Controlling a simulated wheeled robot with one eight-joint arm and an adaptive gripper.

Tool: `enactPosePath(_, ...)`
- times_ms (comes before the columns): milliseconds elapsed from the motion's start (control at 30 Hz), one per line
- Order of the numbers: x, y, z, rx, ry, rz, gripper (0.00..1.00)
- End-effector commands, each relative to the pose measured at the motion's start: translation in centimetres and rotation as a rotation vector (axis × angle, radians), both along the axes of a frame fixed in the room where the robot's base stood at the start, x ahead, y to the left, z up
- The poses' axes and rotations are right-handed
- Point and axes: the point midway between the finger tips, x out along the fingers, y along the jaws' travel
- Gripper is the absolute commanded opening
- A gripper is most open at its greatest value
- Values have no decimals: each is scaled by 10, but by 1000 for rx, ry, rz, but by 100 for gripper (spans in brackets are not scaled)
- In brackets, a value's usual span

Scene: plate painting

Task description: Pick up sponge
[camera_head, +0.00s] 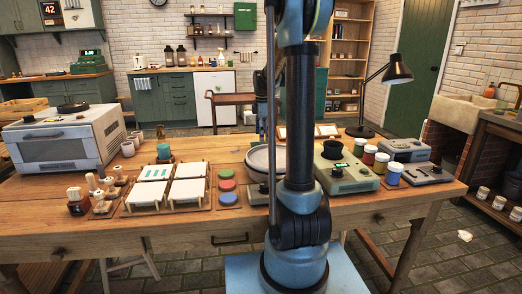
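I cannot single out a sponge with certainty. A teal block-like thing (164,151) stands in a small brown holder at the back of the table, behind the white tiles. My arm rises through the middle of the view and out at the top. A dark blue part of it shows behind the upright link, above the table. It may be my gripper, but its fingers are hidden, and I see nothing held.
Several white tiles (189,191) lie on the wooden table (190,231). Wooden stamps (104,195) and a white oven (64,143) stand left. A grey round dish (259,158) is partly behind my arm. Paint jars (381,163), grey-green devices (345,174) and a lamp (396,70) stand right.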

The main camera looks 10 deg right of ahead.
Motion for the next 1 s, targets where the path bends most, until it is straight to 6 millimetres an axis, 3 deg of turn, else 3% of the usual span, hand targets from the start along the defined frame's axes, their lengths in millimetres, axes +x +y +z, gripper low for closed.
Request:
enactPosePath(433,2,8,-47,0,0,-1,78)
enactPosePath(767,2,8,-53,0,0,-1,78)
enactPosePath(800,2,8,-53,0,0,-1,68)
enactPosePath(1000,2,7,-52,0,0,-1,46)
